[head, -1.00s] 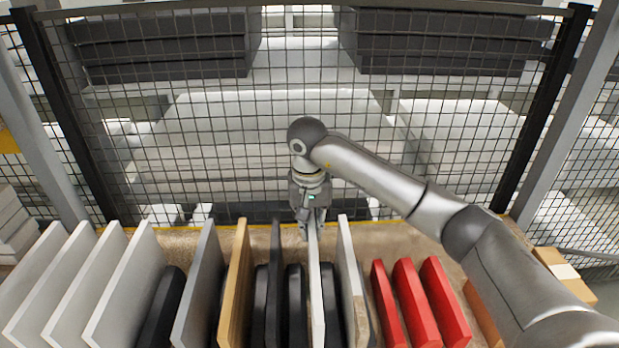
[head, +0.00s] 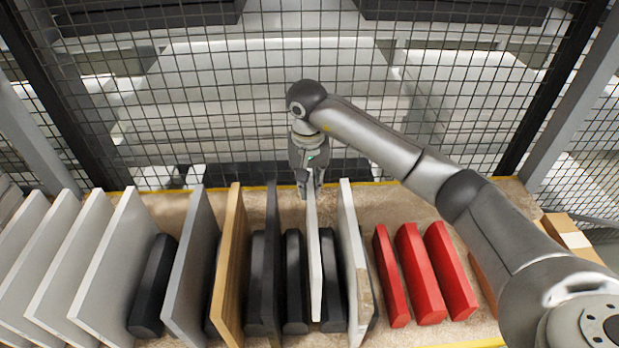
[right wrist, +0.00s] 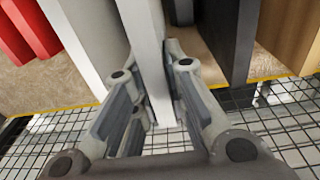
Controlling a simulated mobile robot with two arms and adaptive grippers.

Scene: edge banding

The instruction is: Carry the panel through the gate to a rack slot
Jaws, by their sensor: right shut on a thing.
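My right gripper (head: 309,186) is at the far end of a thin white panel (head: 314,255), which stands upright on edge among black blocks. In the right wrist view the fingers of the gripper (right wrist: 158,110) lie on both sides of the white panel (right wrist: 148,50) and are shut on it. The panel's lower edge is hard to see. Other upright panels stand in the rack: a dark one (head: 272,225), a wood-coloured one (head: 232,260), a grey one (head: 190,265) and a white one (head: 352,260) to the right. My left gripper is not in view.
Red blocks (head: 420,275) stand to the right of the panels. Several pale panels (head: 115,265) lean at the left. A mesh fence (head: 230,110) stands close behind the rack. Cardboard boxes (head: 570,240) sit at the far right.

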